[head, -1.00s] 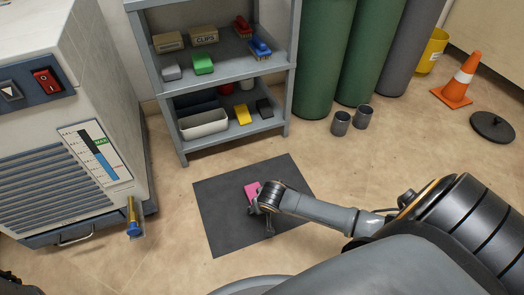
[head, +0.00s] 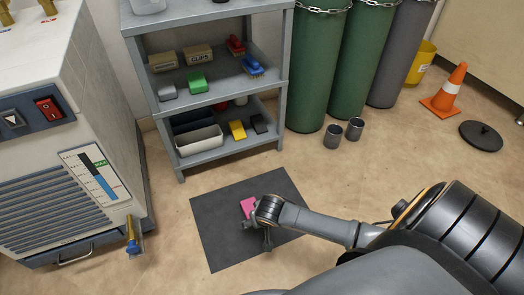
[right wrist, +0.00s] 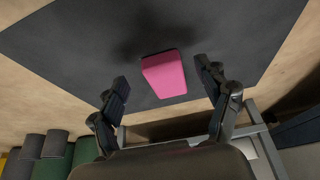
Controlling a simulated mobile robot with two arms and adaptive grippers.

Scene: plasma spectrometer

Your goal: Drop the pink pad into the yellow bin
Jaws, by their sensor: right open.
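The pink pad (head: 248,206) lies on the dark mat (head: 220,245) on the floor. My right gripper (head: 254,218) is over the mat, right at the pad, and partly hides it. In the right wrist view the pad (right wrist: 164,76) shows ahead of and between the two spread fingers of the gripper (right wrist: 162,82), with a gap on each side. The gripper is open and holds nothing. The yellow bin (head: 421,62) stands at the back right, partly hidden by the grey cylinder. My left gripper is not in view.
A grey shelf (head: 212,110) with small boxes and brushes stands behind the mat. Green cylinders (head: 308,70), two grey cups (head: 332,136), an orange cone (head: 445,92) and a dark round lid (head: 481,136) stand to the right. The spectrometer (head: 60,150) is left.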

